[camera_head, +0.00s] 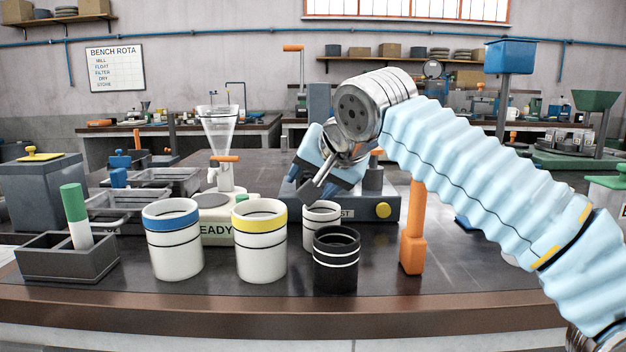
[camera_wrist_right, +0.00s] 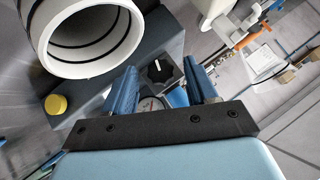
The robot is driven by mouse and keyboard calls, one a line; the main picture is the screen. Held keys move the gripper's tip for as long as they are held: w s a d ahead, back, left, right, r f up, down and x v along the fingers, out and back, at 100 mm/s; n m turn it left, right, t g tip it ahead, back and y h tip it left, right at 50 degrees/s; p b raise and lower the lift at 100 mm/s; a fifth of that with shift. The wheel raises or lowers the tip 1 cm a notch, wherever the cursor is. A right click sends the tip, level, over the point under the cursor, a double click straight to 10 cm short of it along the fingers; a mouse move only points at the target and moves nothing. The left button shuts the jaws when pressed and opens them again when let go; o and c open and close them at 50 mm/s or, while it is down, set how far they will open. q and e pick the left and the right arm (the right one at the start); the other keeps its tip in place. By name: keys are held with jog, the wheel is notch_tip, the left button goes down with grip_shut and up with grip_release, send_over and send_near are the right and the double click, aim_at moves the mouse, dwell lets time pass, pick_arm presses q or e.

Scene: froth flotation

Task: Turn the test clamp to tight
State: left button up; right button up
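The grey test unit (camera_head: 345,215), part-labelled "...ST", stands on the bench behind the cups, with a yellow button (camera_head: 383,210) at its right front. In the right wrist view, a black fluted knob (camera_wrist_right: 158,71) with a white pointer line is on the unit. I cannot tell whether this knob is the test clamp. My right gripper (camera_head: 314,188) is tilted down over the unit and hides much of it. Its two blue fingers (camera_wrist_right: 160,78) are apart, with the knob seen between and beyond them. Contact is not visible. My left gripper is not in view.
A white cup (camera_head: 311,239) and a black cup (camera_head: 336,275) stand before the unit. Blue-banded (camera_head: 175,251) and yellow-banded (camera_head: 260,251) cups stand left. An orange upright handle (camera_head: 412,245) stands right. The bench's front right is clear.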

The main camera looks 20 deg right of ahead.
jog(key=p+v, duration=0.2)
jog(key=v, duration=1.1)
jog(key=shift+s+r, duration=0.25)
jog(key=shift+s, duration=0.1)
jog(key=shift+d, duration=0.2)
